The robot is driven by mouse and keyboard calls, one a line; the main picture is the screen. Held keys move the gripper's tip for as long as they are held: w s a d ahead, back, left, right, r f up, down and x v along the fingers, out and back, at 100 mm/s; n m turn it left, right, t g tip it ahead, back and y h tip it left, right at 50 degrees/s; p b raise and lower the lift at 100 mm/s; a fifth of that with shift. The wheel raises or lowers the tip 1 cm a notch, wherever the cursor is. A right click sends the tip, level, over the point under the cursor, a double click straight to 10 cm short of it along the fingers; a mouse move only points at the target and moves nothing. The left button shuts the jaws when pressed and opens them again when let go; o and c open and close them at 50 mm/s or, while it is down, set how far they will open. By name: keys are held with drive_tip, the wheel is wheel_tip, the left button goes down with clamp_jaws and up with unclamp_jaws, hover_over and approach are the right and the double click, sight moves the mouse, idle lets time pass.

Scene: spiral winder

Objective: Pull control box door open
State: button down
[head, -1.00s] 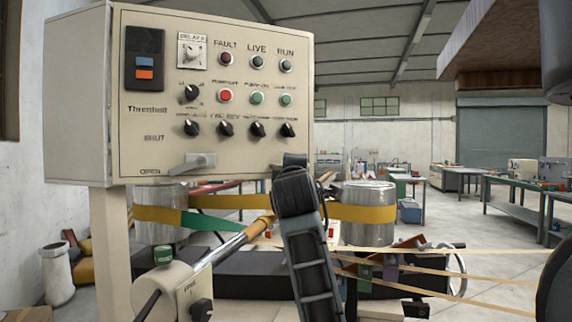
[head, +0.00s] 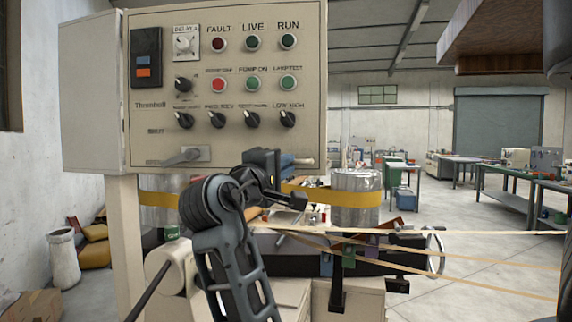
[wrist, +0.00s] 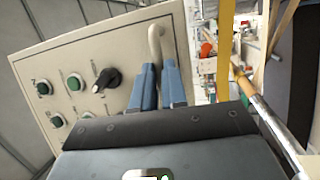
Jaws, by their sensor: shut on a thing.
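The control box (head: 88,90) is a beige cabinet on a post. Its door (head: 225,128) carries lamps, buttons and knobs, and its right edge stands out toward me, so it looks partly swung open on its left side. A grey lever (head: 187,155) sits at the door's lower left, its tip by the OPEN label. My gripper (head: 288,160) is at the door's lower right. In the wrist view its blue fingers (wrist: 158,85) are shut on a beige curved door handle (wrist: 158,40). The box interior is hidden.
Metal drums with yellow bands (head: 356,205) and a winding machine with tan strips (head: 470,232) stand below and right of the door. A white canister (head: 63,258) is on the floor at left. The floor farther right is open, with benches (head: 505,190) behind.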

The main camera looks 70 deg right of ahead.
drive_tip(key=shift+w, duration=0.1)
drive_tip(key=c, duration=1.2)
unclamp_jaws()
drive_tip(key=shift+o, duration=0.2)
drive_tip(key=b+v, duration=0.1)
drive_tip(key=v, duration=0.7)
